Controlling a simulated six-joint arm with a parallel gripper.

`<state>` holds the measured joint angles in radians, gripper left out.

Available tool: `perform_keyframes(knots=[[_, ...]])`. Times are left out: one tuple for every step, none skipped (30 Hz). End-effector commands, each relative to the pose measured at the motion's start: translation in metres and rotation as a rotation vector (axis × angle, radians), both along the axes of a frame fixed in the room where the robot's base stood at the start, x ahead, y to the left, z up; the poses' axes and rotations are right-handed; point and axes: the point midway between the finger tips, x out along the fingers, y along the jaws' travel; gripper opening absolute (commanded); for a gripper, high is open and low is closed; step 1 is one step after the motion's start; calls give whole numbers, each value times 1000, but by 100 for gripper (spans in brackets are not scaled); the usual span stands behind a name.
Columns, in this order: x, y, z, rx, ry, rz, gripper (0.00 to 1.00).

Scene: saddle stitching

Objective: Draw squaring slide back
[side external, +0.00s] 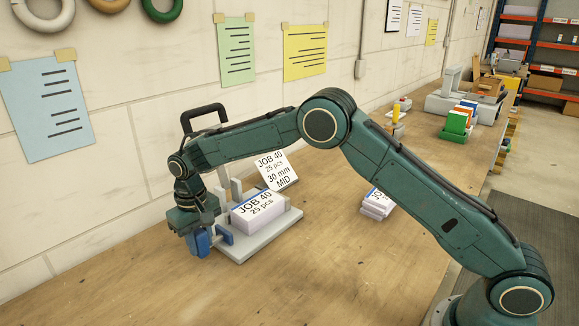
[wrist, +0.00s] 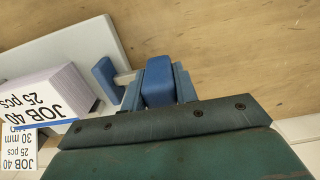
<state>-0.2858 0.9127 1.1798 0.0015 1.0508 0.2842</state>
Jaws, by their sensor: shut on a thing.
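The squaring slide has a blue pad (side external: 224,234) and a blue grip block (wrist: 158,82), joined by a light rod. It sits at the left front end of a light grey base plate (side external: 262,243). My gripper (side external: 198,240) is shut on the grip block, with a finger on each side of it in the wrist view (wrist: 158,90). The pad (wrist: 105,80) stands close beside a lilac stack (side external: 257,212) labelled JOB 40, 25 pcs. My wrist hides part of the plate's left side.
A card (side external: 277,172) reading JOB 40, 30 mm, MID leans behind the stack. A black-handled lever (side external: 203,112) rises at the back of the plate. Another small stack (side external: 377,204) lies to the right. Bare wooden bench (side external: 150,285) lies in front.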

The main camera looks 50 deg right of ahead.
Motion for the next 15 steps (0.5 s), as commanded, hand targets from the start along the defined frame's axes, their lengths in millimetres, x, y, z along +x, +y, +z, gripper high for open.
perform_keyframes(knots=[[0,4,1,2,-3,2,0],[0,5,1,2,-3,2,0],[1,5,1,2,-4,2,0],[1,6,1,2,-4,2,0],[1,6,1,3,-4,3,0],[0,6,1,3,-5,3,0],[0,6,1,3,-5,4,0],[0,7,1,4,-5,4,0],[0,7,2,4,-6,5,31],[0,7,2,4,-6,6,37],[0,7,2,4,-6,6,43],[0,7,2,4,-6,6,51],[0,7,1,4,-5,5,51],[0,6,1,3,-5,5,51],[0,6,1,3,-4,4,51]])
